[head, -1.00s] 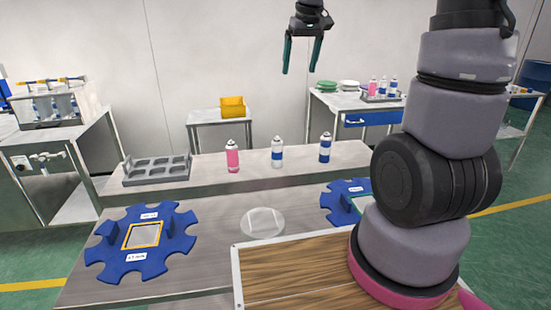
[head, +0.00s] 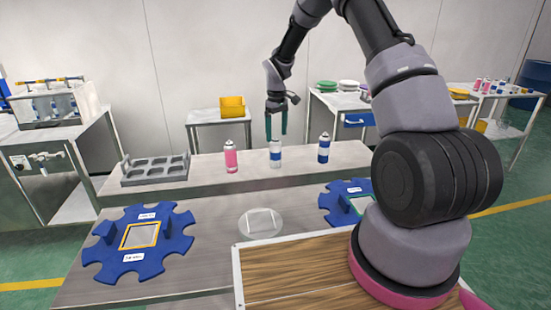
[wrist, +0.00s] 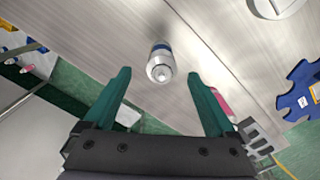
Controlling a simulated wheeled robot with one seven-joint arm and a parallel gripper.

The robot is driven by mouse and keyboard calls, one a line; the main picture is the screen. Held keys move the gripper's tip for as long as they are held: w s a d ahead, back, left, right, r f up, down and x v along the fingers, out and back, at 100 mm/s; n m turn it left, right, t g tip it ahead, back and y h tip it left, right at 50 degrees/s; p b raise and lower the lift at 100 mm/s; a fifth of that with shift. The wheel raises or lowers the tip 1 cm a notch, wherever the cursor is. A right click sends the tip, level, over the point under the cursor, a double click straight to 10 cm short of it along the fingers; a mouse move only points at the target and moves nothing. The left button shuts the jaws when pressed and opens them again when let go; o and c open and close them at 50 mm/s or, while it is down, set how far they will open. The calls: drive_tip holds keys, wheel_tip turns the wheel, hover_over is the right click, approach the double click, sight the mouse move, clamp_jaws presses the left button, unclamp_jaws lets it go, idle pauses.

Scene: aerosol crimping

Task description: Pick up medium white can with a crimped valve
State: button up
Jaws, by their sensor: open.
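A white can with a blue band and a silver domed top (head: 275,157) stands upright on the raised metal shelf, between two other cans. My gripper (head: 276,134) is open and hangs above this can, its two green fingers pointing down. In the wrist view the can's silver top with a small valve (wrist: 160,68) lies between and just beyond the fingertips of my open gripper (wrist: 160,76). The fingers do not touch it. Whether the valve is crimped is too small to tell.
A pink can (head: 231,159) stands to the left and a blue-and-white can (head: 324,150) to the right. A grey rack (head: 155,170) with empty pockets sits further left. Blue star-shaped fixtures (head: 140,262) and a round pale disc (head: 260,222) lie on the lower bench.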

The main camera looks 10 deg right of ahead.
sight(275, 150)
drive_tip(key=f, duration=0.8)
drive_tip(key=shift+w+a, duration=0.1)
drive_tip(key=shift+a, duration=0.15)
clamp_jaws()
